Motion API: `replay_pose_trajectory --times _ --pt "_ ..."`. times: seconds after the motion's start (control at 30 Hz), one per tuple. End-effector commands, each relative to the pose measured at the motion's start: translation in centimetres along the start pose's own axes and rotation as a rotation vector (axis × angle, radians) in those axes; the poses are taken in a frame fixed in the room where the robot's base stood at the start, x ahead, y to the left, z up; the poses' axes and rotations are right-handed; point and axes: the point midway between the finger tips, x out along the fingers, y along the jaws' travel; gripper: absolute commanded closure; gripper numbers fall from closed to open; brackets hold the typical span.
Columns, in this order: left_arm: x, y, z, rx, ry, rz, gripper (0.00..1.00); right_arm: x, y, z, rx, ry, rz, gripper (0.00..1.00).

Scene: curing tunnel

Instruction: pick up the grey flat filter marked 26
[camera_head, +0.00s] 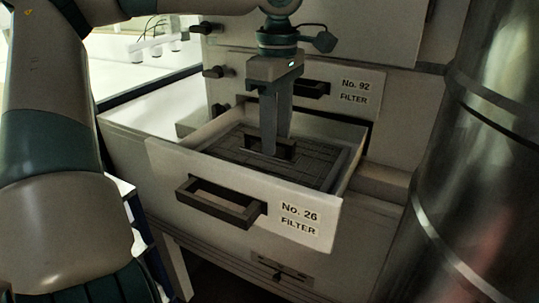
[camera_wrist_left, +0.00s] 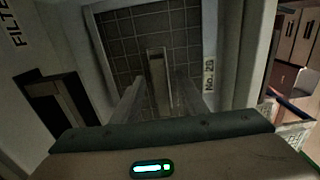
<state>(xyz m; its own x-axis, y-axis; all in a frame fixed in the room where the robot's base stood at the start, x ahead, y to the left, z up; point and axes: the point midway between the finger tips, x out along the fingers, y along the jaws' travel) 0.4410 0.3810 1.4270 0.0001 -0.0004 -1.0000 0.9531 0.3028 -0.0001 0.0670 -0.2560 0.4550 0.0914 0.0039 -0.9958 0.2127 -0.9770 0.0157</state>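The grey flat filter (camera_head: 312,167) lies in the open drawer marked No. 26 (camera_head: 165,160). It has a gridded face and a dark raised handle at its middle. In the left wrist view the filter (camera_wrist_left: 118,45) fills the drawer floor, with its handle (camera_wrist_left: 158,68) standing up and a "No. 26" label (camera_wrist_left: 209,72) beside it. My left gripper (camera_head: 276,147) points down into the drawer at the handle. In the left wrist view its fingers (camera_wrist_left: 160,90) are apart, one on each side of the handle, with gaps showing. My right gripper is not in view.
A shut drawer labelled No. 92 (camera_head: 357,93) is behind and above the open one. The open drawer's front handle (camera_head: 222,203) sticks out toward me. A shiny metal cylinder (camera_head: 475,170) stands close on the right. A white surface (camera_head: 150,103) lies at the back left.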

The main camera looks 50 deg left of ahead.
Motion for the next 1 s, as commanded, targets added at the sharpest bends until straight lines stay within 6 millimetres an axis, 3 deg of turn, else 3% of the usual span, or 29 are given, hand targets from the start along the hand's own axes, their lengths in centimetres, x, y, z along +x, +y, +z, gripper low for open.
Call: replay_pose_trajectory --times 0.17,0.33,0.77,1.0 --pt "0.0 0.0 0.0 0.000 0.000 0.000 0.61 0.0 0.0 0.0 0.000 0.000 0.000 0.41" --pt "0.0 0.0 0.0 0.000 0.000 0.000 0.99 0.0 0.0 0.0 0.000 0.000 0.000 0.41" --pt "-0.3 0.0 0.0 0.000 0.000 0.001 1.00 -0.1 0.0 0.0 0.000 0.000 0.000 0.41" --pt "-2.1 0.1 0.0 -0.001 0.000 0.002 1.00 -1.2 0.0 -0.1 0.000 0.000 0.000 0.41"
